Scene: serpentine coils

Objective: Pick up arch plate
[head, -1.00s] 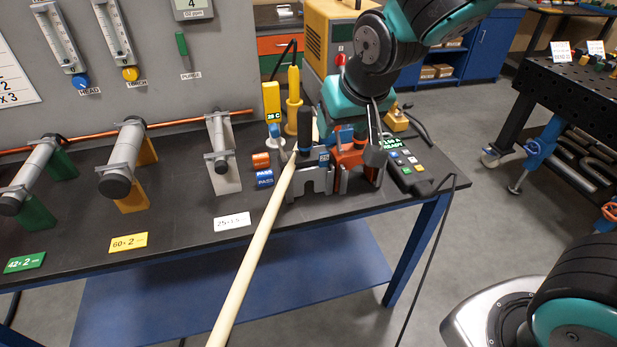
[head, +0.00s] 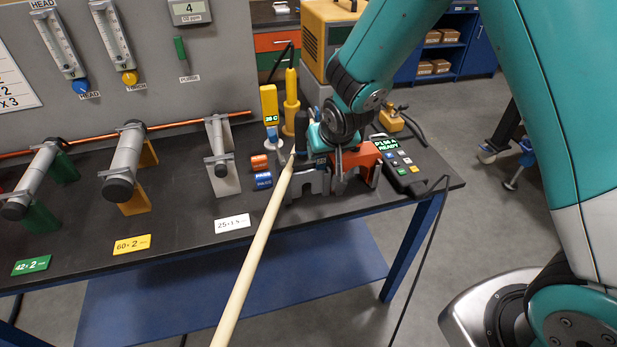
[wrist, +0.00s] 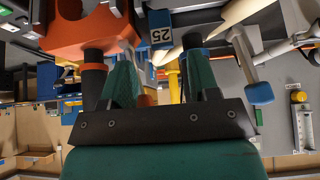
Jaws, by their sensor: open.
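An orange piece with an arched opening (head: 362,162) stands at the right end of the rack on the bench; I take it for the arch plate, though its label is not readable. In the wrist view the orange piece (wrist: 75,38) fills the upper left. Beside it is a grey notched rack (head: 302,186) with arch-shaped cutouts. My gripper (head: 338,168) is open, pointing down over the rack beside the orange piece. In the wrist view its two green-padded fingers (wrist: 162,72) are apart, with a blue block marked 25 (wrist: 162,32) beyond the gap. Contact cannot be told.
A long tan rod (head: 255,245) slants from the rack toward me. A keypad box (head: 402,168) with a cable lies right of the rack. Yellow tools (head: 291,100) stand behind. Pipe stands (head: 122,165) occupy the left. The bench front is mostly clear.

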